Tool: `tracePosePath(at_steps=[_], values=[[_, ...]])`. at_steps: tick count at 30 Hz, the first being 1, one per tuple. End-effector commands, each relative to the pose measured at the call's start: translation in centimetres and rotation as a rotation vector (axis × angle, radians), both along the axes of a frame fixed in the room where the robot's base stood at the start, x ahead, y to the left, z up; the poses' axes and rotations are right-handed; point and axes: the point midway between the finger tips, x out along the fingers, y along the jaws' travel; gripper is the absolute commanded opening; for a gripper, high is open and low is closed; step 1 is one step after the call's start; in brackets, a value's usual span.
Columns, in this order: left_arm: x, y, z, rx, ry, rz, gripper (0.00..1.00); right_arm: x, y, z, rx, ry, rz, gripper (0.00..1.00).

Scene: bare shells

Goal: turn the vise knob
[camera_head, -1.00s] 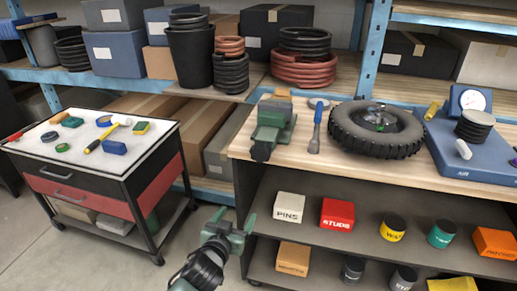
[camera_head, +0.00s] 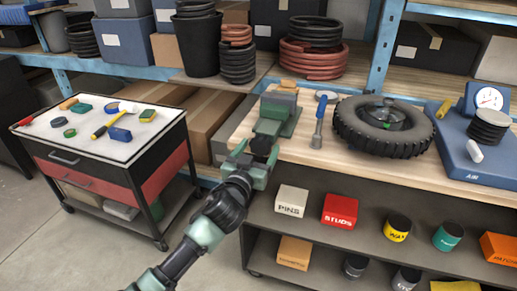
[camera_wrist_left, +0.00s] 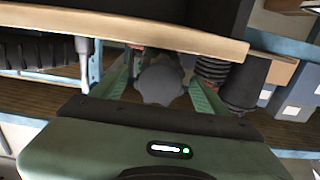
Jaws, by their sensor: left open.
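The green vise (camera_head: 279,112) stands on the left end of the wooden workbench. Its dark round knob (camera_head: 262,145) faces out past the bench's left front corner. My left gripper (camera_head: 255,157) is at the knob, its arm coming up from the bottom left. In the left wrist view, the lobed grey knob (camera_wrist_left: 160,82) sits between the two open green fingers (camera_wrist_left: 163,88), with a gap seen on each side. How deep the knob sits between them is hard to tell. My right gripper is not in view.
The workbench (camera_head: 326,164) also holds a blue-handled tool (camera_head: 319,122), a tire (camera_head: 384,127) and a blue gauge base (camera_head: 467,160). A tool cart (camera_head: 110,142) stands to the left. The floor between cart and bench is clear apart from my arm.

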Motion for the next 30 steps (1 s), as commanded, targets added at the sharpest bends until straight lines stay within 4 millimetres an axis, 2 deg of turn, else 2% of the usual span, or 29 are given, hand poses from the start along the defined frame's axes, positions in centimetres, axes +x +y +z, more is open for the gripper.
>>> tracePosePath(at_steps=[6, 8, 12, 13, 23, 30], values=[[0.04, -0.02, -0.04, 0.0, 0.0, 0.0, 0.74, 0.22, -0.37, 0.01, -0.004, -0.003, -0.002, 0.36], [0.04, -0.02, -0.04, 0.0, 0.0, 0.0, 0.6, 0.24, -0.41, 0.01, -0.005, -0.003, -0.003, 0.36], [0.03, -0.02, -0.04, 0.0, 0.001, 0.0, 0.21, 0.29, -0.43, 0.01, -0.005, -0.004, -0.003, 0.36], [0.03, -0.02, -0.05, 0.0, 0.001, 0.0, 0.15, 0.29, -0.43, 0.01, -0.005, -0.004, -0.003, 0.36], [0.02, -0.01, 0.0, 0.043, -0.013, 0.0, 0.15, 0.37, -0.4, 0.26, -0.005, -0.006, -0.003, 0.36], [0.02, 0.03, 0.05, 0.182, -0.058, 0.002, 0.15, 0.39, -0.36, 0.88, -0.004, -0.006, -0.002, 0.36]])
